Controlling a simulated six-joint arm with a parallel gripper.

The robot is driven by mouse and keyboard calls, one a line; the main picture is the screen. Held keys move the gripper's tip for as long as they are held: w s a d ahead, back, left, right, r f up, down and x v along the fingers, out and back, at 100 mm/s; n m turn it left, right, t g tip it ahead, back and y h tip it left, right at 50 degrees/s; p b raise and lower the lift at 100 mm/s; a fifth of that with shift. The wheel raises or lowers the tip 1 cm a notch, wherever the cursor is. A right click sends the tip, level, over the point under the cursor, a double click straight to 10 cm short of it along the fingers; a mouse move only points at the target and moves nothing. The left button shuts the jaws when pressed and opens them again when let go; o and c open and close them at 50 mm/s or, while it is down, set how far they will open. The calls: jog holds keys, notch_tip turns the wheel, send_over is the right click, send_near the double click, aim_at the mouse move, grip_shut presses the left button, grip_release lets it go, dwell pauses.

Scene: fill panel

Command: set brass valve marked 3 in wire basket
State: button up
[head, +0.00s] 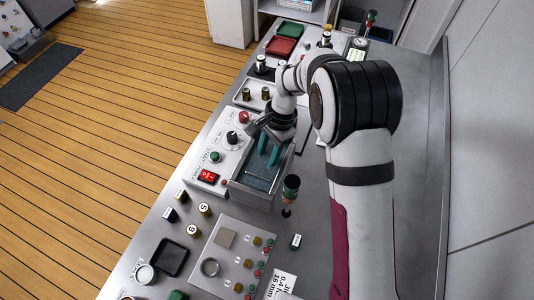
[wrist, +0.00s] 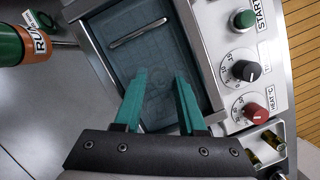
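My gripper (head: 268,150) is over an open blue-lined basin; its teal fingers also show in the wrist view (wrist: 158,85), apart with nothing between them. The basin holds what looks like a wire basket (wrist: 150,60), with faint grid lines and a silver bar across it. No brass valve is visible in it. Brass valves marked 5 (head: 204,209) and 9 (head: 193,230) stand on the bench, with another brass piece (head: 181,195) nearby. Two brass pieces (head: 256,94) stand in a pale tray beyond the basin. I cannot read a 3 on any valve.
The basin unit has knobs, a green START button (wrist: 244,19) and a red switch (head: 208,177). A green-and-orange handled tool (head: 290,188) stands beside the basin. A grey button panel (head: 238,255) lies nearer. Red (head: 280,46) and green trays are at the far end.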

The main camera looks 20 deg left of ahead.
jog(key=v, duration=1.2)
jog(key=s+d+r+t, duration=0.1)
jog(key=s+d+r, duration=0.6)
jog(key=d, duration=0.4)
jog(key=s+d+f, duration=0.1)
jog(key=s+d, duration=0.3)
jog(key=s, duration=0.4)
jog(key=s+d+f+t, duration=0.1)
jog(key=s+d+f, duration=0.1)
jog(key=s+d, duration=0.3)
jog(key=s, duration=0.3)
jog(key=shift+s, duration=0.4)
